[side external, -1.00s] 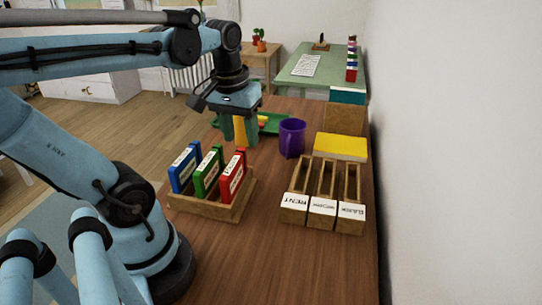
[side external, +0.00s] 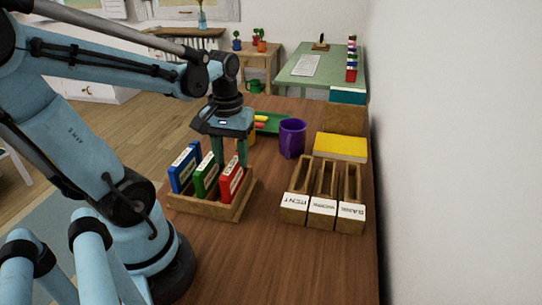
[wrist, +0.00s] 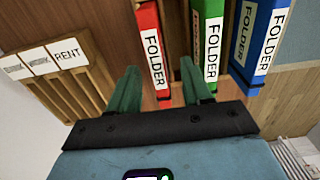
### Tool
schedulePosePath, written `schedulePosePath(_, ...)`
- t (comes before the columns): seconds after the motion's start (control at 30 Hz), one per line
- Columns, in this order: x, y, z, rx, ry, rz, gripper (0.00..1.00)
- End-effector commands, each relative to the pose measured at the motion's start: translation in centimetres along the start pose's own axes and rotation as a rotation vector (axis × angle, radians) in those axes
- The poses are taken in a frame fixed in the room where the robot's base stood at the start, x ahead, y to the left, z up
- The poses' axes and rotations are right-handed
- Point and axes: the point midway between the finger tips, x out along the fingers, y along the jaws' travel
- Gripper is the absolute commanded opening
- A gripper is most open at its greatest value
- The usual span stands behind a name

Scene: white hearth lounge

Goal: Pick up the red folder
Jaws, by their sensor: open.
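The red folder (side external: 231,184) stands upright at the right end of a wooden holder (side external: 205,208), beside a green folder (side external: 206,178) and a blue folder (side external: 184,170). My gripper (side external: 230,162) is open and empty, pointing down just above and behind the red and green folders. In the wrist view the red folder (wrist: 150,45) shows its "FOLDER" label ahead of my fingers (wrist: 160,70), nearer the left finger. The green folder (wrist: 208,40) lies just right of the right finger. I cannot tell whether a fingertip touches a folder.
Three narrow wooden slots (side external: 322,190) with white labels, one reading RENT, stand to the right. Bare tabletop shows in front, and a white wall borders the right.

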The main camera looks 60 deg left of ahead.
Motion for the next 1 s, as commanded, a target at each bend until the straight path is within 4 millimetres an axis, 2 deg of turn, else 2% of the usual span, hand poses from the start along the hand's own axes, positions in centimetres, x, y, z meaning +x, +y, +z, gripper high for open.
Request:
schedulePosePath(0.5, 4.5, 0.3, -0.2, 0.001, 0.001, 0.0, 0.49)
schedulePosePath(0.87, 5.0, 0.3, -0.2, 0.0, 0.001, 0.0, 0.49)
schedulePosePath(1.0, 5.0, 0.3, -0.2, 0.0, 0.001, 0.0, 0.29)
